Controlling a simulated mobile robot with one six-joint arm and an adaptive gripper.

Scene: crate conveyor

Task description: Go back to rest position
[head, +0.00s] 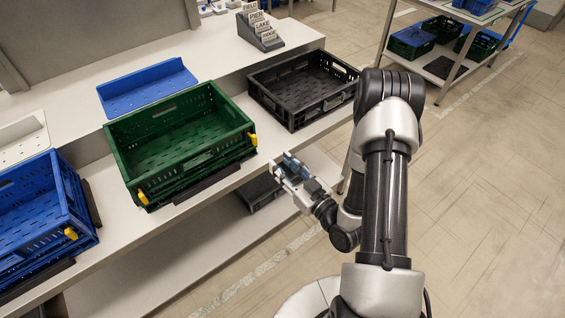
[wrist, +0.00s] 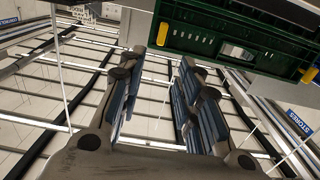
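My gripper (head: 287,168) is in the middle of the head view, in front of the bench edge between the green crate and the black crate. In the wrist view my gripper (wrist: 166,72) has its two blue-padded fingers apart, with nothing between them. The gripper touches no crate in either view. My arm reaches from the lower right of the head view and bends back toward the bench.
The green crate (head: 187,160) with yellow latches, a blue crate (head: 22,222) and a black crate (head: 270,107) stand on the bench. A blue tray (head: 148,88) and card holder (head: 261,38) are behind. Open floor (head: 490,190) lies to the right.

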